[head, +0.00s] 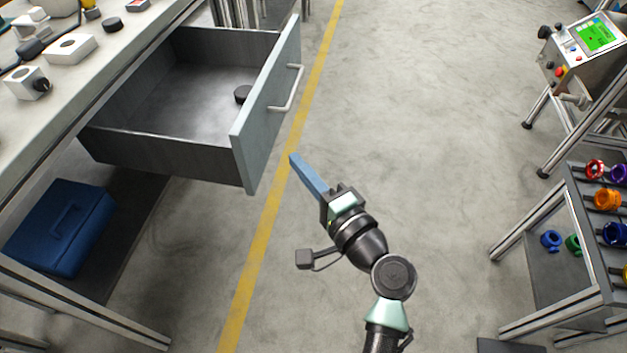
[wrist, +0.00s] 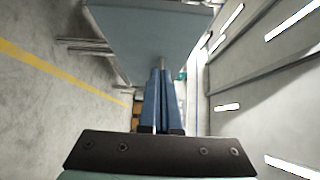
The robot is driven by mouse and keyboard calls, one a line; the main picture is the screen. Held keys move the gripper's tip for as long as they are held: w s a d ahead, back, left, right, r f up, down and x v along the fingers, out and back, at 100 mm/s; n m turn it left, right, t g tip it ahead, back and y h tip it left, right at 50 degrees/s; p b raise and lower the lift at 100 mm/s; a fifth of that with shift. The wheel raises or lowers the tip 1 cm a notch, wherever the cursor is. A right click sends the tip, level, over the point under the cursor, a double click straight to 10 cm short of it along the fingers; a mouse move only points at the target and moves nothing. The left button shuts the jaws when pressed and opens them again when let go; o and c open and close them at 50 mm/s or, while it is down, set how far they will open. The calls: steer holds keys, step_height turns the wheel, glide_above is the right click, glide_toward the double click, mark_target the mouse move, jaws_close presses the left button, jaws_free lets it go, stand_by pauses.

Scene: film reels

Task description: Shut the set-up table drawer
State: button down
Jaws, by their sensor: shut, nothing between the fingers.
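The set-up table (head: 120,75) stands at the left in the head view. Its drawer (head: 272,105) is pulled well out, with a grey-blue front panel and a pale bar handle (head: 290,88). A small dark round item (head: 242,94) lies inside the drawer. My gripper (head: 295,160) is shut and empty, its blue fingers pointing towards the lower near part of the drawer front. In the wrist view the closed fingers (wrist: 160,75) overlap the panel (wrist: 150,40). I cannot tell whether they touch it.
A blue case (head: 62,228) sits on the shelf under the table. Several blocks and tools lie on the tabletop. A machine with a green screen (head: 598,36) and a rack with coloured rings (head: 607,200) stand at the right. The floor between is clear, with a yellow line (head: 262,235).

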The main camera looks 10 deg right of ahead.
steer(key=w+a, duration=0.2)
steer(key=w+a+b, duration=0.1)
steer(key=w+a, duration=0.1)
steer(key=a, duration=0.1)
steer(key=shift+w, duration=0.1)
steer(key=shift+w+a, duration=0.1)
steer(key=shift+a, duration=0.1)
